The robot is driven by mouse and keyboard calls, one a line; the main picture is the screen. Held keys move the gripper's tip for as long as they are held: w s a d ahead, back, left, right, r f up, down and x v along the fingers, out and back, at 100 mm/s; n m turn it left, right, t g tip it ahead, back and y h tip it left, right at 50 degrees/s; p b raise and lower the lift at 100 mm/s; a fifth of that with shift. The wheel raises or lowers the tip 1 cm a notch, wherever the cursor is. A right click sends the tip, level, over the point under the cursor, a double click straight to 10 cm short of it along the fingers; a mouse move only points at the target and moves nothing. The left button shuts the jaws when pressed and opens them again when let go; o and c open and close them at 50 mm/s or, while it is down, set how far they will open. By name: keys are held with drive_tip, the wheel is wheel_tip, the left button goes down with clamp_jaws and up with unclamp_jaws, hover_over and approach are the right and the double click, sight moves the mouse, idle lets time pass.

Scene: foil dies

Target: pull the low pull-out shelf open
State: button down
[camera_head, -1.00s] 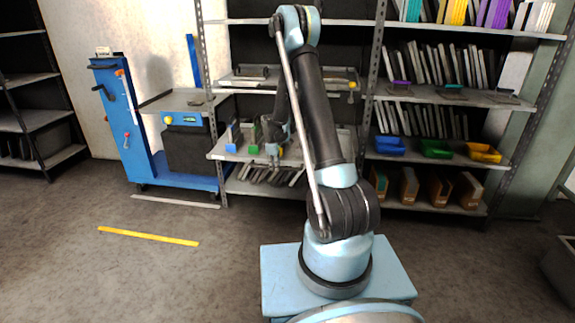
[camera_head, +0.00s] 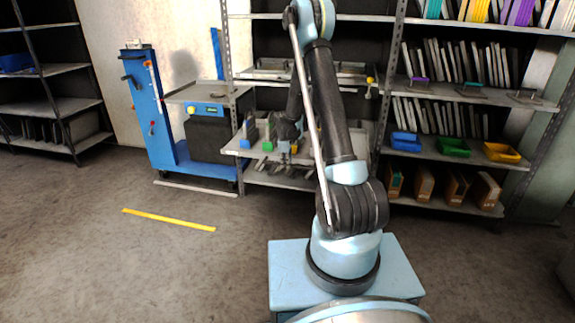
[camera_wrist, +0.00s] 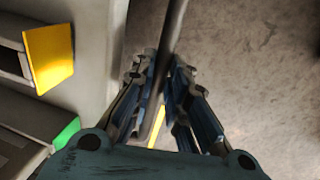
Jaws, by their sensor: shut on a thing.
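The low pull-out shelf (camera_head: 232,148) is a light grey board in the middle rack, with blue, green and yellow-marked blocks on it. It stands out somewhat past the rack post. My gripper (camera_head: 286,150) is at its front, small and partly dark against the shelf in the head view. In the wrist view, my gripper (camera_wrist: 160,80) is shut on a dark round bar (camera_wrist: 173,28), which runs between the fingers beside the shelf's pale front edge (camera_wrist: 103,45). The bar's ends and its mounts are hidden.
A yellow block (camera_wrist: 50,57) and a green block (camera_wrist: 66,133) lie beside the shelf edge. An upper tray (camera_head: 262,75) is above the low shelf. A blue trolley (camera_head: 150,110) stands left. Open floor (camera_head: 90,260) lies in front, with a yellow strip (camera_head: 168,219).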

drive_tip(key=c, duration=1.6)
unclamp_jaws()
drive_tip(key=shift+d, duration=0.45)
drive_tip(key=shift+o, duration=0.2)
drive_tip(key=shift+r, duration=0.15)
wheel_tip(320, 180, up, 11)
drive_tip(key=s, duration=0.2)
drive_tip(key=shift+a+r, duration=0.15)
drive_tip(key=shift+a, duration=0.25)
drive_tip(key=shift+s, duration=0.15)
